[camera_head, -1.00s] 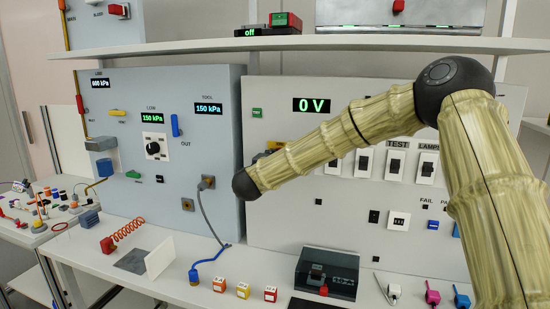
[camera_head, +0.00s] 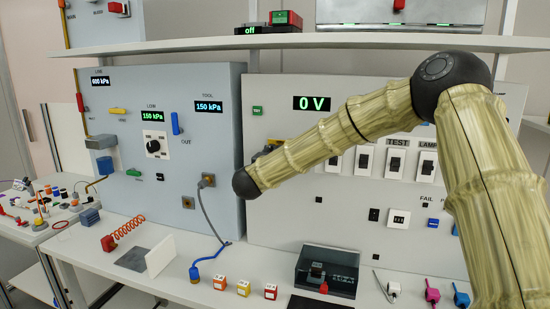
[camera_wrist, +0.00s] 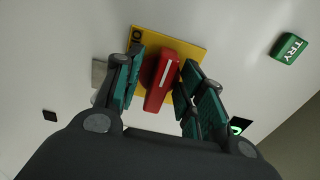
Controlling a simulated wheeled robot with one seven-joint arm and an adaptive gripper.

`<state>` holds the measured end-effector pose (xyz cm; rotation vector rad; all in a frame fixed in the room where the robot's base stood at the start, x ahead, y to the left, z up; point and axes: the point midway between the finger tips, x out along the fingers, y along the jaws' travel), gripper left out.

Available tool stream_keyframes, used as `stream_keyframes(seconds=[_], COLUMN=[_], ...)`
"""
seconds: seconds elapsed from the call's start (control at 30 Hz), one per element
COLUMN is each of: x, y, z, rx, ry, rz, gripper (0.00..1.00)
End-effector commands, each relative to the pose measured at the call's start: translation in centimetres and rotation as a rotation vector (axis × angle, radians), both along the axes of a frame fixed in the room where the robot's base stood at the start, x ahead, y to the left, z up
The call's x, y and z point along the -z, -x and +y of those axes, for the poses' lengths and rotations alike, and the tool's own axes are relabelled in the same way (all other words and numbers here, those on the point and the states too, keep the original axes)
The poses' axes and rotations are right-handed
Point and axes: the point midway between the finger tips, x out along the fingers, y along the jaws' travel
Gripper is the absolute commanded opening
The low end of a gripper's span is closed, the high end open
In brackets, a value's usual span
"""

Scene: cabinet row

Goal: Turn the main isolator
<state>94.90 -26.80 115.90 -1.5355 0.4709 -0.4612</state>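The main isolator is a red bar handle (camera_wrist: 163,80) on a yellow plate (camera_wrist: 188,50), seen in the wrist view. The handle stands tilted slightly from upright in that picture. My gripper (camera_wrist: 158,88) has its teal-padded fingers on either side of the handle, with a visible gap on the left and a narrower one on the right. The fingers look open around it; whether the right one touches is hard to tell.
A green TRY button (camera_wrist: 290,48) is right of the isolator. The panel display (camera_head: 311,103) reads 0 V. A shelf (camera_head: 300,43) runs above. A blue-grey pneumatic panel (camera_head: 215,160) stands left. A dark box (camera_head: 328,270) and small coloured cubes (camera_head: 243,288) lie on the bench below.

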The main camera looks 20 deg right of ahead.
Motion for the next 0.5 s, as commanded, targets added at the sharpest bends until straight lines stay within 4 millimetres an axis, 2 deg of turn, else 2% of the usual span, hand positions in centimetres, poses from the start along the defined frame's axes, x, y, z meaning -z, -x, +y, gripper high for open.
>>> stream_keyframes(seconds=[0.27, 0.5], x=[0.0, -0.1], y=[0.4, 3.3], z=[0.3, 2.3], rx=[-0.001, -0.003], ry=[-0.001, 0.001], rz=[-0.001, -0.001], gripper=[0.39, 0.39])
